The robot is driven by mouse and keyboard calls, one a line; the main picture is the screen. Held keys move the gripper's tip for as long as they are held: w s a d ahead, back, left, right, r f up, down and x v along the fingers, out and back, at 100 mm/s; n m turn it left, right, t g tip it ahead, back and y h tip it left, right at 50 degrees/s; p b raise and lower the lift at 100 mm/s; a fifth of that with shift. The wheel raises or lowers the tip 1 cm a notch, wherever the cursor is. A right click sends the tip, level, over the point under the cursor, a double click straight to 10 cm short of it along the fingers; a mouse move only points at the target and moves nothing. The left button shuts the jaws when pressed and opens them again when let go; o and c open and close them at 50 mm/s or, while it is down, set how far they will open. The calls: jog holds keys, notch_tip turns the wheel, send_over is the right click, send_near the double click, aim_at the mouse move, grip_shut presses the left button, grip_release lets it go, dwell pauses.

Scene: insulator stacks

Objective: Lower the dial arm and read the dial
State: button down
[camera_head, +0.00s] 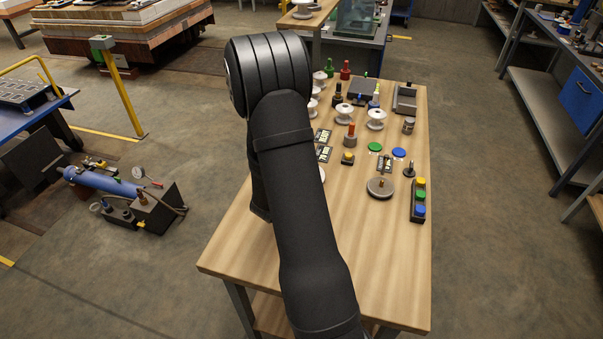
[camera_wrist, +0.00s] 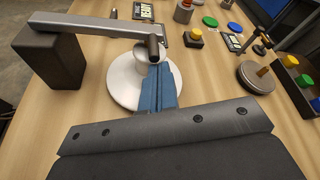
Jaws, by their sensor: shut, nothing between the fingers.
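In the wrist view, a dark block (camera_wrist: 50,65) stands at the left with a flat grey metal arm (camera_wrist: 95,27) reaching right from its top. A short dark cylinder (camera_wrist: 154,47) hangs at the arm's free end, over a white round insulator (camera_wrist: 118,82) on the bench. My gripper (camera_wrist: 160,68) has blue fingers, shut and empty, in front of the insulator and just below the cylinder. I cannot tell whether the fingers touch either. No dial face is visible on the arm. In the head view my own arm hides the gripper and this stand.
The wooden bench (camera_head: 240,246) has free room at its front. On its right are a round grey base (camera_head: 380,188) and a strip of coloured buttons (camera_head: 418,200). White insulators (camera_head: 376,119) and small parts stand farther back. A blue pump with a gauge (camera_head: 138,173) is on the floor.

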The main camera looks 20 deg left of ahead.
jog(key=shift+r, duration=0.6)
jog(key=v, duration=1)
jog(key=shift+a+f, duration=0.1)
jog(key=shift+f, duration=0.05)
jog(key=x, duration=0.8)
jog(key=shift+w, duration=0.1)
